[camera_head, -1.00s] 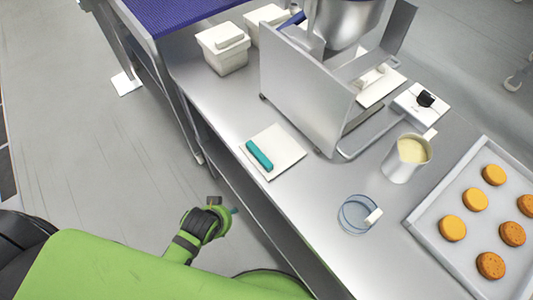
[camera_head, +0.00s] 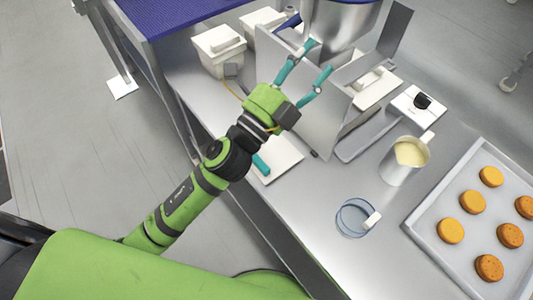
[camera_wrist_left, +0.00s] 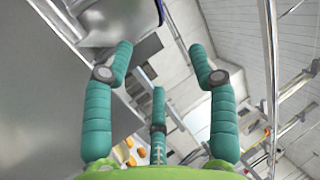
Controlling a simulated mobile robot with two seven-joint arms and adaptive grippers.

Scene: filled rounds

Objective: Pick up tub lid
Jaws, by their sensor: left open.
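A white tub (camera_head: 217,56) stands at the back left of the steel table, with a white lid (camera_head: 226,38) with a raised grip on top. A second white tub (camera_head: 262,18) stands behind it, partly hidden by the machine. My left gripper (camera_head: 319,58) is open and empty, raised in front of the steel machine, to the right of the tubs. In the left wrist view its teal fingers (camera_wrist_left: 157,68) are spread with nothing between them. My right gripper is out of view.
The machine's upright panel (camera_head: 285,65) and bowl (camera_head: 340,22) stand close to the gripper. A white square with a teal bar (camera_head: 262,166) lies below my arm. A jug (camera_head: 398,172), a clear ring-shaped vessel (camera_head: 350,230) and a tray (camera_head: 425,222) of round cakes stand to the right.

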